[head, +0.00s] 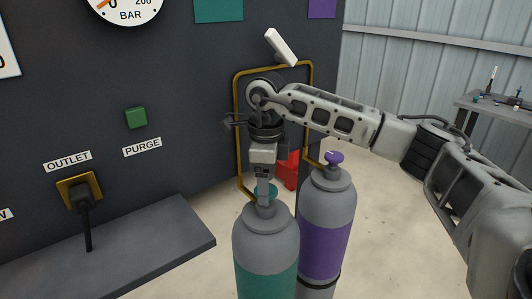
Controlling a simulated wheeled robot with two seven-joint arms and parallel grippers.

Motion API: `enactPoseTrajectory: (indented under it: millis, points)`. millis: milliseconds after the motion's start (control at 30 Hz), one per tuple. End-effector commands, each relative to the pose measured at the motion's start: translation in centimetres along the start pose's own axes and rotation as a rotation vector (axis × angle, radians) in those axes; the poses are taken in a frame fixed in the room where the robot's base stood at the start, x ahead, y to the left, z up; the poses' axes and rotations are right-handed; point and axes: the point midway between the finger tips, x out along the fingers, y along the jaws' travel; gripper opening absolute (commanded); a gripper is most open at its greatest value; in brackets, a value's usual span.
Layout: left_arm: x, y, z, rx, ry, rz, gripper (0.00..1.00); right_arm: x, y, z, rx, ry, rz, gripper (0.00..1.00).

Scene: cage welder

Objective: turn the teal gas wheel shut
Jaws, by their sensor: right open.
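The teal gas bottle (268,262) stands upright in the lower middle, with a grey shoulder. A small part of the teal wheel (273,191) shows above its top, mostly hidden behind my right gripper. My right gripper (264,192) points down at the top of the teal bottle. Its jaws are open and seen edge-on, so I cannot tell whether the fingers touch the wheel or stand around it. My left gripper is not in view.
A purple bottle (325,235) with a purple wheel (333,158) stands close on the right. Behind are a brass pipe (238,120) and a red object (288,170). The dark panel has a green purge button (136,117), an outlet lever (83,205) and a grey ledge (150,245).

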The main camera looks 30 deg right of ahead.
Motion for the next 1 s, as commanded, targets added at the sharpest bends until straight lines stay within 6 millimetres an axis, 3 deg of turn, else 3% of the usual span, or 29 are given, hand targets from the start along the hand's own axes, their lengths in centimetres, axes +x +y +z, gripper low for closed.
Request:
enactPoseTrajectory:
  millis: [333, 500, 600, 800, 1000]
  points:
    - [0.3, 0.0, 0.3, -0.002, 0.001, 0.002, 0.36, -7.7, 0.0, 0.1, 0.000, -0.007, -0.005, 0.68]
    - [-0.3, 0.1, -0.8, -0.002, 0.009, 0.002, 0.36, -12.0, -0.1, 0.0, 0.002, -0.004, -0.006, 0.68]
    - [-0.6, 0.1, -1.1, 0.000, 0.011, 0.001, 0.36, -13.6, -0.1, 0.0, 0.002, -0.004, -0.005, 0.68]
    - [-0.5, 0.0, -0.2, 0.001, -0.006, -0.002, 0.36, -15.2, 0.0, 0.0, 0.002, -0.002, -0.003, 0.68]
    - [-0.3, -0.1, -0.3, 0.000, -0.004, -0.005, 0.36, -15.3, 0.0, 0.0, 0.002, -0.002, -0.002, 0.68]
